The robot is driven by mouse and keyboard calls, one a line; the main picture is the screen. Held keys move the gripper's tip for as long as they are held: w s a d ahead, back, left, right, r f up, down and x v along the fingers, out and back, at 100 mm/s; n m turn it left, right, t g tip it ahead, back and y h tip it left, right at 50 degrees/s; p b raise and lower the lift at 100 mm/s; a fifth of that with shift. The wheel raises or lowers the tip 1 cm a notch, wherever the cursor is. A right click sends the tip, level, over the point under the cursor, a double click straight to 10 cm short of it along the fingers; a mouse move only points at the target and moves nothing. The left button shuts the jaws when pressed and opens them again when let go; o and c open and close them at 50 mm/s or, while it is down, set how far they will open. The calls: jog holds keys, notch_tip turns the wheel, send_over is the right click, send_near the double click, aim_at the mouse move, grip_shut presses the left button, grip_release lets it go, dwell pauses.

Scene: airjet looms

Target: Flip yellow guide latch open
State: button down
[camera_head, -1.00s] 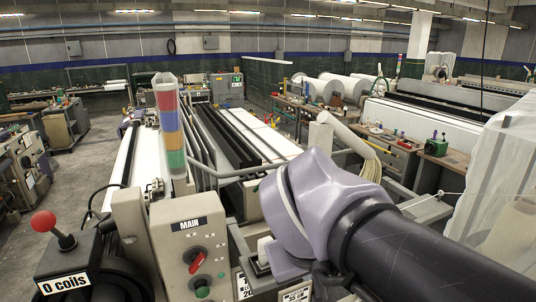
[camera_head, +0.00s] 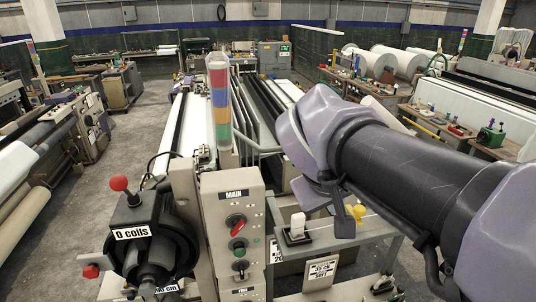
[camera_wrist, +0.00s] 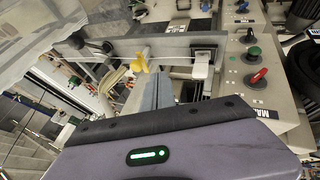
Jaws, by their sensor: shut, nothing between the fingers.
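The yellow guide latch (camera_head: 356,213) shows on the grey rail of the loom, just right of my gripper's tip in the head view. In the wrist view the yellow latch (camera_wrist: 140,62) stands up from the grey rail, beyond and slightly left of the fingers. My gripper (camera_head: 344,224) hangs down in front of the rail in the head view. In the wrist view its grey fingers (camera_wrist: 158,90) are together and empty. They look apart from the latch, though the gap is hard to judge.
A white block (camera_head: 297,225) stands on the rail left of my gripper. The MAIN control panel (camera_head: 237,225) with red and green knobs is further left. A red-knobbed lever (camera_head: 119,184) stands by the 0 coils sign. A colored signal column (camera_head: 219,105) rises behind the panel.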

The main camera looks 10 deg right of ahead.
aim_at(350, 208)
jog(key=w+d+f, duration=0.1)
jog(key=d, duration=0.1)
jog(key=w+d+f+b, duration=0.1)
jog(key=f, duration=0.1)
jog(key=w+d+f, duration=0.1)
jog(key=d, duration=0.1)
jog(key=shift+d+f+b, duration=0.35)
jog(key=shift+f, duration=0.05)
